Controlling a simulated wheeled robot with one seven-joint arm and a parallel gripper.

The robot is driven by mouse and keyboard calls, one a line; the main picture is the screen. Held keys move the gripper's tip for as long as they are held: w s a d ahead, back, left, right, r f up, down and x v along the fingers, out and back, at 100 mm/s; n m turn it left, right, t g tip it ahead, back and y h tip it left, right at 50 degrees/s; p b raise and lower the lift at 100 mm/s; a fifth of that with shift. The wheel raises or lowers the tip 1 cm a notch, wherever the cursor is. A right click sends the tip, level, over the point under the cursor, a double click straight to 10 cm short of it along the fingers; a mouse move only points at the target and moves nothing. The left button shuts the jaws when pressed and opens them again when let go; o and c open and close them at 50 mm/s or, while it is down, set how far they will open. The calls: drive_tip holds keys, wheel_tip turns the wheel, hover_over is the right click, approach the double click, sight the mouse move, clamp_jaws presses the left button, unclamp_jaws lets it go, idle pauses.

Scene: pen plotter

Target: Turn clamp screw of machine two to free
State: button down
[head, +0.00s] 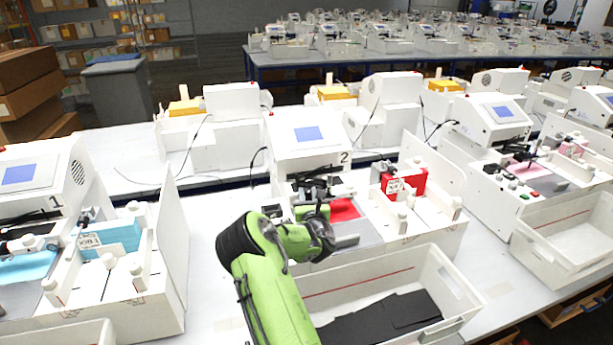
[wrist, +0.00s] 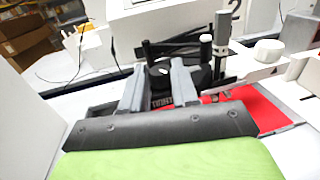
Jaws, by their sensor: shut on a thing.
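Machine two (head: 306,135), a white plotter with a blue screen, bears the number 2. My gripper (head: 312,203) is at its front, over the bed beside a red sheet (head: 344,209). In the wrist view my two grey fingers (wrist: 157,75) are shut on the black clamp screw (wrist: 160,76), a dark knob at the pen carriage. The fingers hide part of it, and its turn angle cannot be read. The silver and black pen holder (wrist: 221,40) stands upright just right of the fingers. The red sheet also shows in the wrist view (wrist: 265,108).
A white bin (head: 455,283) with black sheets stands in front of machine two. A red box (head: 410,181) sits in its right-hand tray. Machine one (head: 38,180) stands left, beyond a white side panel (head: 173,235). A strip of bare table lies between them.

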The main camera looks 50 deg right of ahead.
drive_tip(key=n+t+y+p, duration=0.1)
drive_tip(key=p, duration=0.1)
drive_tip(key=n+y+p, duration=0.1)
drive_tip(key=y+p, duration=0.1)
drive_tip(key=p, duration=0.1)
drive_tip(key=shift+s+d+r+t, duration=0.15)
drive_tip(key=shift+d+r+t, duration=0.05)
drive_tip(key=shift+r+t, duration=0.2)
drive_tip(key=shift+d+f+n+t+y+p, duration=0.15)
drive_tip(key=shift+n+t+y+p, duration=0.25)
drive_tip(key=shift+n+y+p, duration=0.35)
drive_tip(key=shift+d+f+n+t+y+p, duration=0.15)
drive_tip(key=shift+n+t+y+p, duration=0.35)
drive_tip(key=shift+y, duration=0.45)
drive_tip(key=shift+a, duration=0.1)
drive_tip(key=c, duration=0.9)
unclamp_jaws()
drive_tip(key=shift+o, duration=0.2)
drive_tip(key=shift+f, duration=0.1)
